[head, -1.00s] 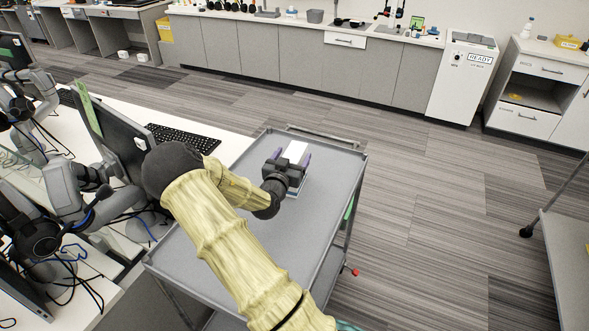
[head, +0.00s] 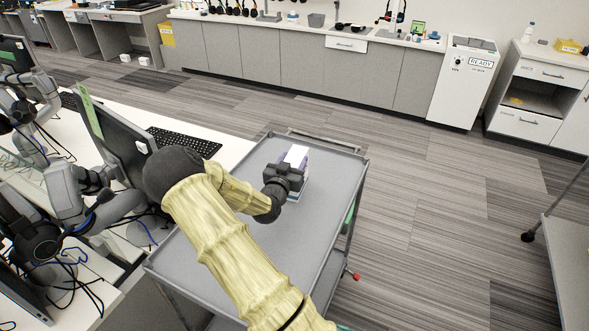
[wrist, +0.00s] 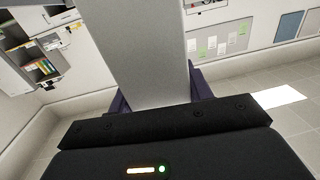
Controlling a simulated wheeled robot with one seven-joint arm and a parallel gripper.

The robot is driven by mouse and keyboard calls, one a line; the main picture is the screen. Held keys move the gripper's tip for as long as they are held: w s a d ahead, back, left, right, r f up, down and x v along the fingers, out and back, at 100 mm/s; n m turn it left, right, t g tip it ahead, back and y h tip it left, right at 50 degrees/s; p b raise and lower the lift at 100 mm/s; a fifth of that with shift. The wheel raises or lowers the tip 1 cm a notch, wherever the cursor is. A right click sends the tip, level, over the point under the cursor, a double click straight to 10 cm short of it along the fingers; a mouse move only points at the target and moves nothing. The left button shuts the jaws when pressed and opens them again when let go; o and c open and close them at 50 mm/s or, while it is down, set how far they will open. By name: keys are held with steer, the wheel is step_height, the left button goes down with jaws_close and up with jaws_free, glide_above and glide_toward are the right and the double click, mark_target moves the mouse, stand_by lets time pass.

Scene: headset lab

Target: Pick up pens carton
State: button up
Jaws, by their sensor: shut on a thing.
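The pens carton (head: 296,157) is a white box with bluish sides, on or just above the grey cart top (head: 262,235), near its far end. My gripper (head: 291,170) is shut on it. In the wrist view the carton (wrist: 147,60) stands as a pale grey slab between the purple fingers of my gripper (wrist: 160,98). My gripper hides part of the carton in the head view. Whether the carton's underside touches the cart top is hard to tell.
A white desk with a monitor (head: 120,140), a keyboard (head: 183,141) and a headset (head: 42,243) adjoins the cart on the left. The cart has a raised rim (head: 352,200). Open floor (head: 430,200) lies to the right.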

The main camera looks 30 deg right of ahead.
step_height(320, 180, up, 10)
steer(key=shift+r+b, duration=0.1)
steer(key=shift+b, duration=0.2)
stand_by(0.7)
steer(key=shift+d, duration=0.15)
stand_by(0.3)
